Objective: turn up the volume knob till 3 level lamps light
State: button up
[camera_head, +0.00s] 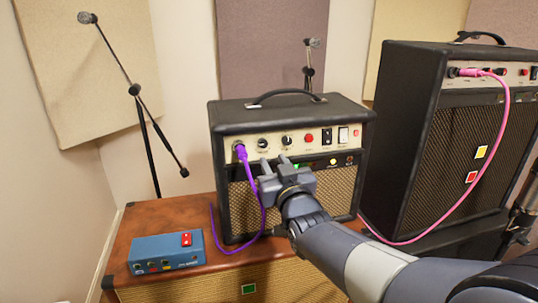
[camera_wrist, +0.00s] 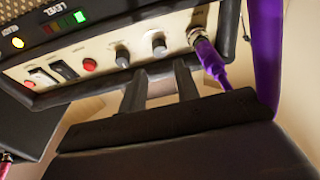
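The small black amplifier (camera_head: 290,110) has a cream panel with two dark knobs, a left one (camera_head: 263,143) and a right one (camera_head: 287,141). Their labels are unreadable. My gripper (camera_head: 275,161) is open and empty in front of the panel, just below the knobs. In the wrist view, which is upside down, the knob nearer the purple plug (camera_wrist: 159,43) lies just beyond the gap between my fingers (camera_wrist: 160,73); the other knob (camera_wrist: 122,55) is beside it. I see no contact. A green lamp (camera_wrist: 79,17) and a pale yellow lamp (camera_wrist: 17,42) glow on the lower strip.
A purple cable (camera_head: 241,152) is plugged in left of the knobs and hangs close beside my gripper. A red button (camera_head: 309,138) and switches sit to the right. A blue pedal (camera_head: 166,252) lies on the brown cabinet (camera_head: 160,213). A larger amplifier (camera_head: 415,90) stands right.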

aim_at(265, 145)
jog(key=shift+v, duration=1.9)
jog(key=shift+o, duration=0.3)
jog(key=shift+o, duration=0.7)
jog(key=shift+r, duration=0.15)
jog(key=shift+o, duration=0.4)
jog(key=n+p, duration=0.1)
jog(key=p, duration=0.1)
jog(key=d+r+n+p, duration=0.1)
jog(key=n, duration=0.1)
jog(key=shift+w+r+y+p, duration=0.2)
jog(key=shift+w+y+p, duration=0.1)
jog(key=shift+w+p, duration=0.1)
jog(key=w+a+n+p, duration=0.1)
jog(key=w+n, duration=0.1)
jog(key=w, duration=0.1)
jog(key=w+a+n+g+y+p, duration=0.1)
jog(key=w+n+p, duration=0.1)
jog(key=w, duration=0.1)
jog(key=w+a+n+g+p, duration=0.1)
jog(key=w+a, duration=0.1)
jog(key=w, duration=0.2)
jog(key=shift+f+n+p, duration=0.2)
jog(key=shift+n+p, duration=0.1)
jog(key=shift+n, duration=0.1)
jog(key=shift+c, duration=0.5)
